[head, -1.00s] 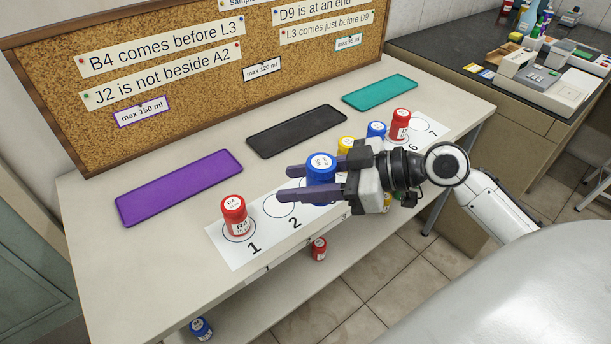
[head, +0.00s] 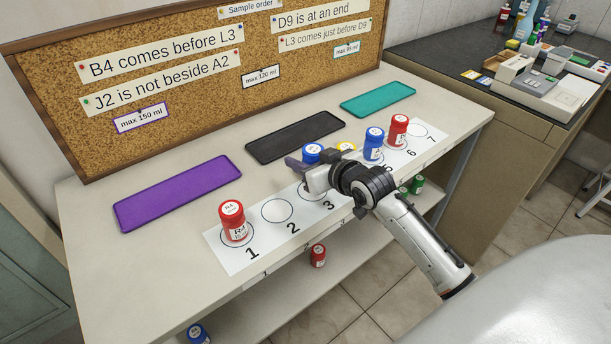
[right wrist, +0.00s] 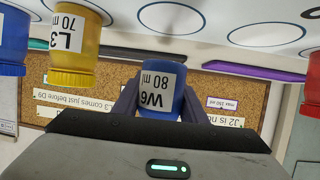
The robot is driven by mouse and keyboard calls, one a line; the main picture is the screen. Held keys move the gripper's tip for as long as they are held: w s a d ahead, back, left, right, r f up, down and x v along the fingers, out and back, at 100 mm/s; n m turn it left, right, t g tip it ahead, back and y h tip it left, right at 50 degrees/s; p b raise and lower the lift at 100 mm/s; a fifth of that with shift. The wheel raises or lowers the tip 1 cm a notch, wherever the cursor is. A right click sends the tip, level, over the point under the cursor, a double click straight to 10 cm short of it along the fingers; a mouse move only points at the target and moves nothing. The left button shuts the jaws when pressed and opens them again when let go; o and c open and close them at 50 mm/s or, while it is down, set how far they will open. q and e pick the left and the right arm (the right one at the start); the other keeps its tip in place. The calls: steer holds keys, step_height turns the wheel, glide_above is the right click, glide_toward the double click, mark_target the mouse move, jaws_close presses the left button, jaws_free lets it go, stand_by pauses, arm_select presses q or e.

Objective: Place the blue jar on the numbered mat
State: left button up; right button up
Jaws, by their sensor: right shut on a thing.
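My right gripper (head: 308,166) is shut on a blue jar (head: 312,152), labelled W6 80 ml in the right wrist view (right wrist: 160,88). In the head view the gripper hides most of the jar; whether its base touches anything I cannot tell. It is around the far side of circle 3 on the white numbered mat (head: 262,238). A red jar R4 (head: 233,220) stands on circle 1. Circle 2 is empty. A yellow jar (head: 346,146), L3 70 ml (right wrist: 75,45), is partly hidden near circle 4. My left gripper is not in view.
Another blue jar (head: 373,145) and a red jar (head: 398,130) stand towards 5 and 6; circle 7 is empty. Purple (head: 180,192), black (head: 295,137) and teal (head: 378,99) trays lie behind, below the cork board (head: 190,80). A lower shelf holds a red jar (head: 318,255).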

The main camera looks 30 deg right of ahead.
steer(key=shift+f, duration=2.1)
steer(key=o, duration=1.1)
steer(key=shift+f, duration=0.15)
steer(key=shift+s+r, duration=0.2)
steer(key=v, duration=1.1)
steer(key=shift+s+r, duration=0.1)
steer(key=shift+s, duration=0.2)
